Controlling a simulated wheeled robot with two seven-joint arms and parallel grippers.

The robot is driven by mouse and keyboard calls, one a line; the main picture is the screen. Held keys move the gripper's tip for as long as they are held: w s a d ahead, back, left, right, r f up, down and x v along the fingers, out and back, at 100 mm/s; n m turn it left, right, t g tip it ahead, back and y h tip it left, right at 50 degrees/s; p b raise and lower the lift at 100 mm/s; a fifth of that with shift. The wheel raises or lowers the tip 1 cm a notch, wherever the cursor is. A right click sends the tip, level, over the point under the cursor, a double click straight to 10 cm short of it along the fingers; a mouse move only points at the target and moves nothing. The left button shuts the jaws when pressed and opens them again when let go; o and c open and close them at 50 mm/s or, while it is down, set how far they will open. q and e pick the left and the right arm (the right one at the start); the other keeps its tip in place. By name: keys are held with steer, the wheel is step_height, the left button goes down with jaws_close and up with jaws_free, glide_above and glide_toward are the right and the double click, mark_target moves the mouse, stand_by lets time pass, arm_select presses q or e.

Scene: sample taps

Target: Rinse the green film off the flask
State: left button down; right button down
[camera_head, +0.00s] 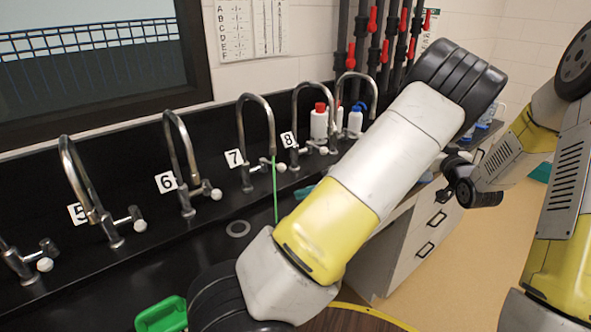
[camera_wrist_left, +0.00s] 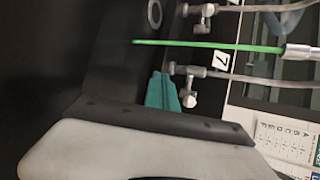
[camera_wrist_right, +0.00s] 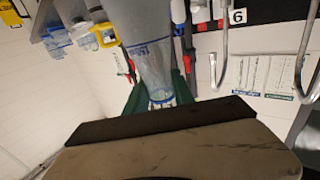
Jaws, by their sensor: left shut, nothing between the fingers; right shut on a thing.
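The flask (camera_wrist_right: 146,45), clear and bluish with blue print, shows in the right wrist view. My right gripper (camera_wrist_right: 160,96) is shut on its narrow end with dark green fingers. I cannot make out a green film on it. I cannot find the flask in the head view. A thin straight green stream (camera_head: 275,190) drops from the spout of tap 7 (camera_head: 243,125); it also crosses the left wrist view (camera_wrist_left: 210,46). My left gripper (camera_wrist_left: 161,88), teal-fingered, is shut and empty, right of tap 7 and apart from the stream. In the head view only a teal bit (camera_head: 306,191) shows past my arm.
Taps 5 (camera_head: 75,180), 6 (camera_head: 178,150) and 8 (camera_head: 300,105) line the black bench. Bottles (camera_head: 319,122) stand behind tap 8. A round drain (camera_head: 238,229) lies near tap 7. A bright green item (camera_head: 161,315), partly cut off, shows at the bottom. My arm hides much of the bench.

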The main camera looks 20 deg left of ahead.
arm_select(q)
steer(key=w+d+r+m+t+y, duration=0.1)
steer(key=w+d+m+t+y, duration=0.15)
steer(key=w+t+y, duration=0.35)
arm_select(e)
steer(key=shift+w+a+n+g+y, duration=0.4)
steer(key=shift+a+n+y, duration=0.1)
steer(key=shift+y, duration=0.2)
arm_select(q)
steer(key=g, duration=0.1)
glide_toward(272, 164)
steer(key=shift+h, duration=0.3)
steer(key=w+a, duration=0.2)
steer(key=w, duration=0.1)
steer(key=shift+w+a, duration=0.15)
steer(key=shift+w, duration=0.2)
arm_select(e)
steer(key=shift+f, duration=0.1)
